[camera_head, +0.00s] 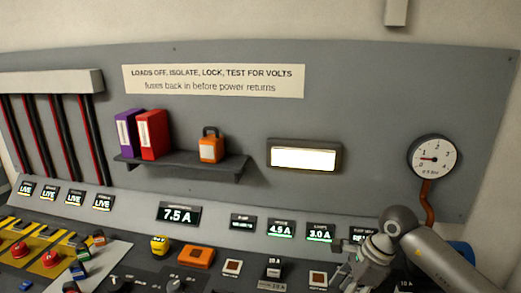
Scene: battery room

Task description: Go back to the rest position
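My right arm comes in from the lower right. Its grey gripper (345,277) is low over the right part of the console, near a white-framed switch with a brown face (318,279). The fingers are small and partly cut off by the lower edge, so I cannot tell whether they are open or shut or touch anything. My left gripper is not in view.
The sloped console carries a display reading 7.5 A (179,214), an orange block (196,257) and red buttons (52,259). Above are a shelf (185,170) with binders and an orange padlock (210,149), a lit panel (304,158) and a gauge (433,158).

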